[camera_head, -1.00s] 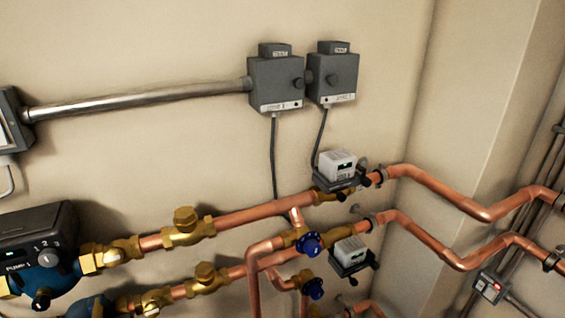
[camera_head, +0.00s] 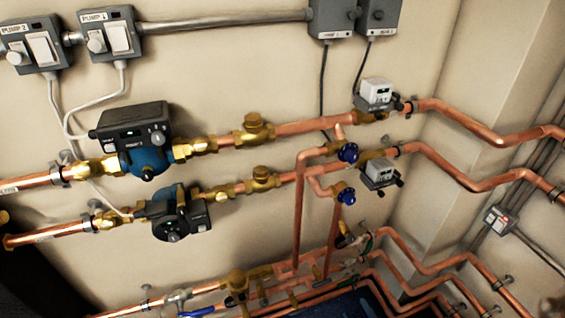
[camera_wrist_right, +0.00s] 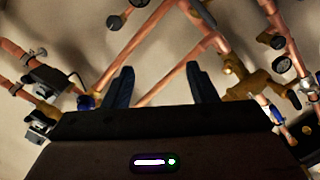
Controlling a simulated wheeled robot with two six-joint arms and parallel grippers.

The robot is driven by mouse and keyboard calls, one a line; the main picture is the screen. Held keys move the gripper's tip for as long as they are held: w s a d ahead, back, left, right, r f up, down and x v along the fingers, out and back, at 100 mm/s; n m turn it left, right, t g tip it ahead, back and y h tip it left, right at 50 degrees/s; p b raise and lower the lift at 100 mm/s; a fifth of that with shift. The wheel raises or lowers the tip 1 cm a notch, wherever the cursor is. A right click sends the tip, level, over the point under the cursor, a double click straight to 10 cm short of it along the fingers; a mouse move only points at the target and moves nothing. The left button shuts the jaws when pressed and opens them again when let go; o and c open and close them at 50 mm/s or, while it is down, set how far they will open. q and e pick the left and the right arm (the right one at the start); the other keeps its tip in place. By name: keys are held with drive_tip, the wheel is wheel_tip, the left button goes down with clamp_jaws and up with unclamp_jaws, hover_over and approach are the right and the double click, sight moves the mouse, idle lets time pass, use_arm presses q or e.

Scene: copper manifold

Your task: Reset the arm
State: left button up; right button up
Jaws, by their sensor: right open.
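My right gripper (camera_wrist_right: 160,76) shows in the right wrist view with its two dark blue fingers apart. Nothing is between the fingers. Copper pipes and brass fittings show beyond the fingertips, and I cannot tell how far off they are. I cannot make out either gripper clearly in the head view. My left gripper is not in view.
Copper pipes run along the wall with an upper pump (camera_head: 148,148) and a lower pump (camera_head: 177,215). Switch boxes (camera_head: 112,37) are on the wall above. More pipes cross low down.

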drive_tip(key=s+d+f+m+g+h, duration=0.1)
drive_tip(key=s+d+f+m+g, duration=0.1)
drive_tip(key=s+f, duration=0.35)
drive_tip(key=s+d+f+m+g+h, duration=0.2)
drive_tip(key=s+f+m, duration=0.1)
drive_tip(key=f, duration=0.6)
drive_tip(key=s+d+f+m+g+h, duration=0.1)
drive_tip(key=s+d+f+m+g, duration=0.2)
drive_tip(key=f, duration=0.4)
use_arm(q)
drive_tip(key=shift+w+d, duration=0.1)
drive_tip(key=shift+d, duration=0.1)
use_arm(e)
drive_tip(key=s+d+f+m+g, duration=0.1)
drive_tip(key=s+f, duration=0.3)
drive_tip(key=s, duration=0.4)
drive_tip(key=s+d+f+m+g+h, duration=0.1)
drive_tip(key=s+f+g, duration=0.3)
drive_tip(key=s, duration=0.5)
drive_tip(key=s+f+m+g, duration=0.2)
drive_tip(key=s+f, duration=0.3)
drive_tip(key=s, duration=0.4)
drive_tip(key=shift+d+m+g, duration=0.4)
drive_tip(key=shift+g, duration=0.2)
